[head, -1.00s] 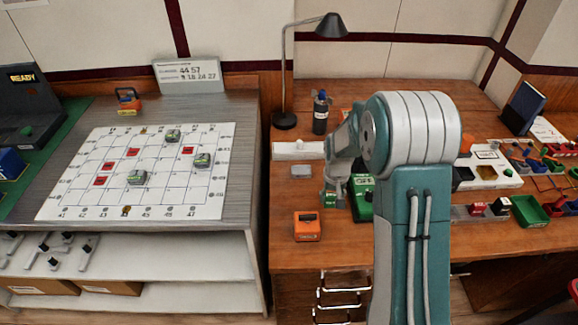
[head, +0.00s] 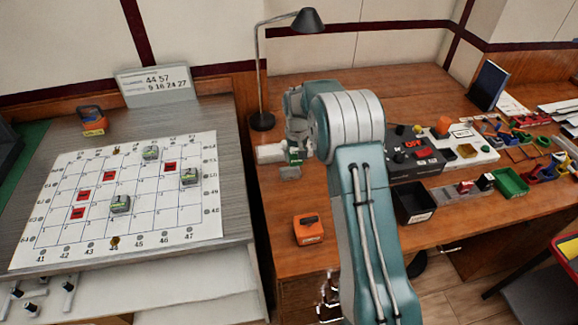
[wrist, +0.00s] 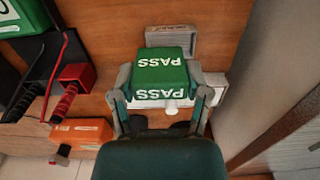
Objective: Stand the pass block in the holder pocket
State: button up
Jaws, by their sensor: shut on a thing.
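The green pass block (wrist: 163,75) with white PASS lettering is between the two fingers of my gripper (wrist: 163,98). The gripper is shut on it. In the head view the block (head: 295,156) shows as a small green patch below my gripper (head: 297,148), largely hidden by the arm. A small grey open tray (wrist: 172,40), perhaps the holder pocket, lies just beyond the block in the wrist view. It also shows in the head view (head: 290,173), just in front of the gripper. The block hides part of the tray, and I cannot tell whether they touch.
A white strip (head: 270,153) lies beside the gripper. An orange box (head: 308,230) sits nearer on the brown desk. A lamp (head: 262,120) stands behind. A black bin (head: 412,205) and a control panel (head: 415,150) are to the right. A gridded board (head: 130,200) is left.

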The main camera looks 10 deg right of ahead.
aim_at(290, 173)
jog(key=shift+w+a+f, duration=0.4)
jog(key=shift+f, duration=0.25)
jog(key=shift+w+a+f, duration=0.35)
jog(key=shift+w+f, duration=0.05)
jog(key=shift+f, duration=0.2)
jog(key=shift+w+d+f, duration=0.15)
jog(key=shift+w+f, duration=0.15)
jog(key=shift+f, duration=0.1)
notch_tip(290, 173, down, 2)
jog(key=shift+d+f, duration=0.1)
jog(key=shift+f, duration=0.55)
jog(key=shift+a, duration=0.4)
jog(key=o, duration=1.1)
jog(key=shift+d, duration=0.1)
jog(key=shift+o, duration=0.2)
jog(key=shift+d, duration=0.15)
